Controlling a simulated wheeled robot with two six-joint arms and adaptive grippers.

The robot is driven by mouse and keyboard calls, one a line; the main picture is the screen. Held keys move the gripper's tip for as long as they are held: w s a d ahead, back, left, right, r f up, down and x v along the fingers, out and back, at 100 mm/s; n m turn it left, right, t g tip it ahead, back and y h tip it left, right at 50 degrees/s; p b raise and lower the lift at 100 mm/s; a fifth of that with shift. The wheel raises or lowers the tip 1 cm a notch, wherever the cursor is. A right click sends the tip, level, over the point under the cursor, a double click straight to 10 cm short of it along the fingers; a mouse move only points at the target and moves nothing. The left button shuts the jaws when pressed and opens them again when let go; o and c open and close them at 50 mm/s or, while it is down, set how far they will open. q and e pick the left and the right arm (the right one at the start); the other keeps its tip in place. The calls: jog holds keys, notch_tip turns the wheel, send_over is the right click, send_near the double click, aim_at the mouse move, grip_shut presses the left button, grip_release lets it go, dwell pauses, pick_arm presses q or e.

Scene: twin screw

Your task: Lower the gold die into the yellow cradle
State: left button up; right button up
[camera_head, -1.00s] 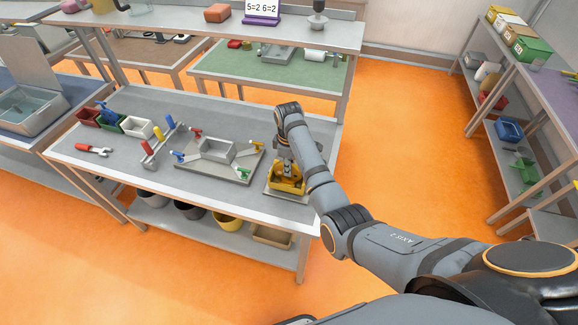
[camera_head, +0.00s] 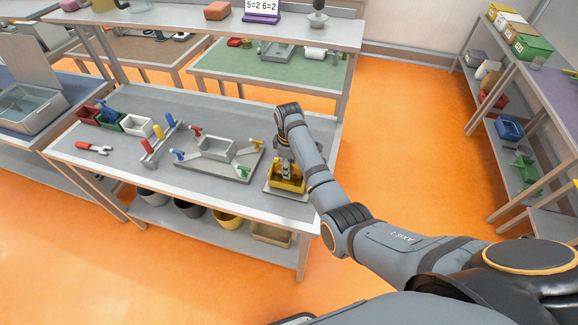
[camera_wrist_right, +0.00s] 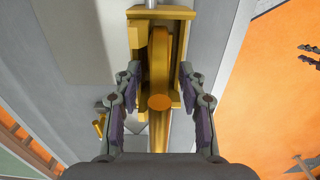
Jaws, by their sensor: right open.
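The yellow cradle (camera_head: 287,186) stands on a small grey plate at the right end of the grey workbench. In the right wrist view its yellow frame (camera_wrist_right: 136,36) surrounds the gold die (camera_wrist_right: 160,60), which appears to sit inside it; its underside is hidden. My right gripper (camera_wrist_right: 160,74) is open, with one finger on each side of the die. I see a gap between the fingers and the die. In the head view my right gripper (camera_head: 286,160) is directly over the cradle and hides much of the die. My left gripper is not in view.
Left of the cradle is a grey tray fixture (camera_head: 217,148) with coloured handles. The bench's front strip is clear.

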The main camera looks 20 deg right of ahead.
notch_tip(320, 180, up, 8)
jog(key=shift+f, duration=0.2)
dwell(0.5)
